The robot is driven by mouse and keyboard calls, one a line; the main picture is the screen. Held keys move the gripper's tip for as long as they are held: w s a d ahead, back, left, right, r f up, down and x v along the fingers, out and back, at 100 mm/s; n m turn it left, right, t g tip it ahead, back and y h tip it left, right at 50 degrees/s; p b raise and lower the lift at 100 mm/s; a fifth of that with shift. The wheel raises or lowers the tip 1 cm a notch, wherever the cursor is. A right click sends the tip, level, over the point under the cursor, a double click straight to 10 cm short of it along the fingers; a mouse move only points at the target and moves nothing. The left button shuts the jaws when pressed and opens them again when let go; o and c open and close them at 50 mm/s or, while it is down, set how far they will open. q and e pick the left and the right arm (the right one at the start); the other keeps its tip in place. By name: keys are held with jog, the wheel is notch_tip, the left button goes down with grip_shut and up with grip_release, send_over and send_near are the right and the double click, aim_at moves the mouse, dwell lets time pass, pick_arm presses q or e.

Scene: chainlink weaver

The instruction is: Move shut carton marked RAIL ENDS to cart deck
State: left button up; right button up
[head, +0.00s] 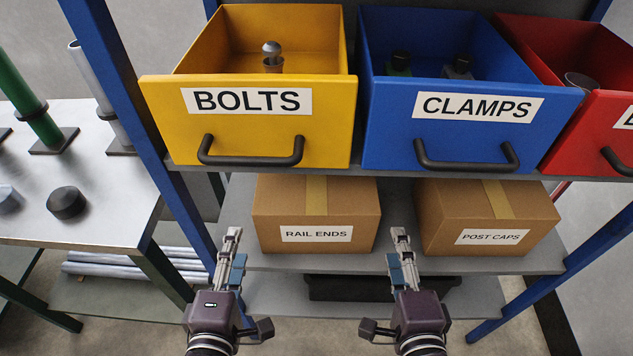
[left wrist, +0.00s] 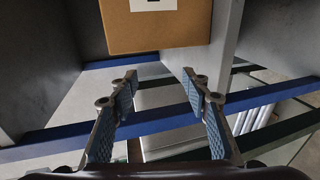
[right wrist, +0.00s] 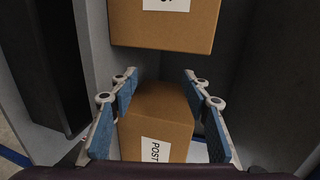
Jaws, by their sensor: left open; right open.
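The shut brown carton marked RAIL ENDS (head: 318,210) sits on the lower shelf in the head view, tape along its top. My left gripper (head: 232,240) is open and empty, in front of the shelf and left of this carton. My right gripper (head: 401,240) is open and empty, before the gap between this carton and the POST CAPS carton (head: 487,212). A carton with a cut-off label (left wrist: 155,30) shows beyond the left fingers. In the right wrist view the POST carton (right wrist: 156,125) shows between the fingers, apart from them. I cannot make out a cart deck.
Open drawers hang above: yellow BOLTS (head: 248,120), blue CLAMPS (head: 470,125) and a red one (head: 590,135). Blue uprights flank the lower shelf (head: 398,210). A black bin (head: 350,288) lies below. A metal bench (head: 100,200) with posts stands at left.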

jog(key=shift+w, duration=0.4)
pick_arm(q)
jog(key=x, duration=1.4)
jog(key=shift+w+r, duration=0.15)
jog(key=shift+r, duration=0.05)
pick_arm(e)
jog(key=x, duration=1.3)
jog(key=shift+w+r, duration=0.1)
jog(key=shift+w, duration=0.05)
pick_arm(q)
jog(key=shift+w+d+f, duration=0.1)
jog(key=shift+w+d, duration=0.05)
jog(key=shift+w, duration=0.05)
pick_arm(e)
jog(key=shift+w+a, duration=0.15)
jog(key=shift+w, duration=0.05)
pick_arm(q)
jog(key=shift+s+d, duration=0.1)
jog(key=shift+d, duration=0.5)
pick_arm(e)
jog(key=shift+s+a, duration=0.1)
jog(key=shift+a, duration=0.5)
pick_arm(q)
jog(key=shift+d, duration=0.4)
pick_arm(e)
jog(key=shift+a, duration=0.4)
